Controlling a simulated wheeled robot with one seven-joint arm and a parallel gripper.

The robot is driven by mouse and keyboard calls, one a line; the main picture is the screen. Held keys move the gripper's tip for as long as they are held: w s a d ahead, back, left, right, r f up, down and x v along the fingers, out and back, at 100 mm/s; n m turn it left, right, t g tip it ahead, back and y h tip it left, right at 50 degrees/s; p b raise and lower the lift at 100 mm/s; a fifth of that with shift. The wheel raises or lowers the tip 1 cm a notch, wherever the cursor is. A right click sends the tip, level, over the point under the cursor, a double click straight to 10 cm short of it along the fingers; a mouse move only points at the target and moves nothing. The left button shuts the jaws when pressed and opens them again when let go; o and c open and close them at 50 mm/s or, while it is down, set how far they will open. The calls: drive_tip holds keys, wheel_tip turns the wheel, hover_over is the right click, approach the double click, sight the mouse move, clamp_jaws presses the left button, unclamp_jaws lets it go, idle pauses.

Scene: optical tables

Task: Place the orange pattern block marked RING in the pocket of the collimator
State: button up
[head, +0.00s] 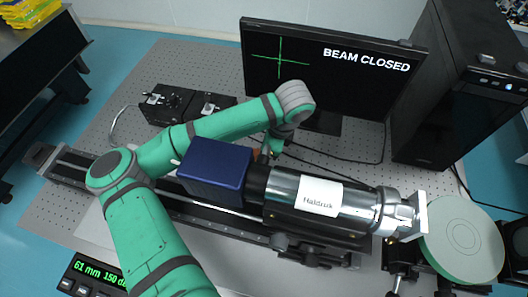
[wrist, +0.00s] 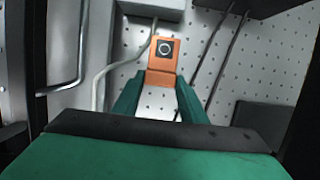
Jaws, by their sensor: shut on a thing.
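The orange pattern block (wrist: 161,77) is between the two green fingers of my gripper (wrist: 160,84) in the wrist view. Its far end bears a dark square with a pale ring. The collimator, a silver tube labelled Haldruk (head: 345,200) with a blue box (head: 213,165) at its left end, lies along a black rail in the head view. My gripper (head: 268,148) is behind the blue box and tube, partly hidden by them. Only a little orange shows there. The pocket cannot be made out in either view.
A monitor (head: 285,85) reading BEAM CLOSED stands at the back, with a black computer tower (head: 440,110) to its right. Black devices (head: 170,103) and cables lie on the perforated table (head: 190,65). A round pale disc (head: 462,225) stands beyond the tube's right end.

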drive_tip(key=o, duration=1.2)
drive_tip(key=shift+f, duration=0.1)
